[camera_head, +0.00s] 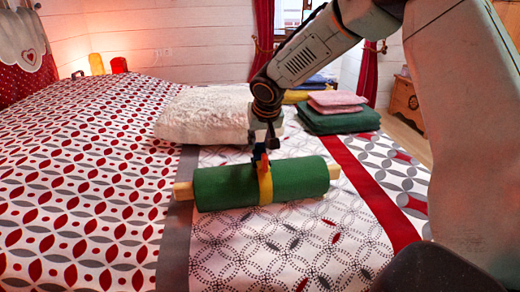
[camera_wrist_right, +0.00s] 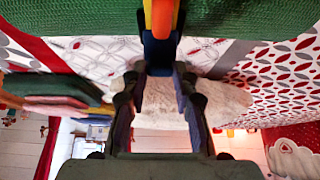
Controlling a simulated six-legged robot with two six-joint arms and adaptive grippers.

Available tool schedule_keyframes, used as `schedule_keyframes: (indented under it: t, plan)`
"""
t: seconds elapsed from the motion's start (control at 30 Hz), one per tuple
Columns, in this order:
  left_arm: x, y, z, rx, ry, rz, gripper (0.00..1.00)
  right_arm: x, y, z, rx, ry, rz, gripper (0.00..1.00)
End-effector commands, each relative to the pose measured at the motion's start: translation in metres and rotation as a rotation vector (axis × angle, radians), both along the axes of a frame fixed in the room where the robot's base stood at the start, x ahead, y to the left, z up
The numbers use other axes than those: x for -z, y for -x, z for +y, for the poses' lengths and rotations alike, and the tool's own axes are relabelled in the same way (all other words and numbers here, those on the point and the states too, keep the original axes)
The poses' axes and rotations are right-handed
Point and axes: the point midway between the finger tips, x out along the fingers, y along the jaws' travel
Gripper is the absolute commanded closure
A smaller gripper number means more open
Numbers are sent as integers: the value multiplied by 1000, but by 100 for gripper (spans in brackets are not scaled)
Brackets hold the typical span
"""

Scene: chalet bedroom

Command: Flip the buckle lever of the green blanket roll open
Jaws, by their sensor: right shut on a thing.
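The green blanket roll (camera_head: 220,187) lies across the bed with pale wooden ends showing at both sides. The orange-red buckle lever (camera_head: 263,163) stands up at the top of the strap. My right gripper (camera_head: 258,152) comes down from above and is shut on the lever. In the right wrist view the roll (camera_wrist_right: 90,18) fills the top edge, and the orange lever (camera_wrist_right: 161,16) meets a dark blue piece between my fingertips (camera_wrist_right: 158,62). The fingers partly hide the lever. My left gripper is not in view.
A white fluffy pillow (camera_head: 200,115) lies behind the roll. A folded dark green blanket (camera_head: 338,121) with pink cloths (camera_head: 336,101) on it lies at the back right. The patterned bedspread (camera_head: 90,200) is clear left of the roll and in front of it.

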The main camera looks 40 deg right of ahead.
Motion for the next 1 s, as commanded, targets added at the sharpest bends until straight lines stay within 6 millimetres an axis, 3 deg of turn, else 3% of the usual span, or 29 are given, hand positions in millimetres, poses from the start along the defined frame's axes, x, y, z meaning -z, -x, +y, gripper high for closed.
schedule_keyframes:
  t: [0.1,0.4,1.0]
  plan:
    - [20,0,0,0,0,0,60,4,3,2,-2,18,-43,100]
    - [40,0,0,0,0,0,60,2,9,5,-3,64,-141,100]
    - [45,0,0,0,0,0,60,2,21,10,-2,154,-330,100]
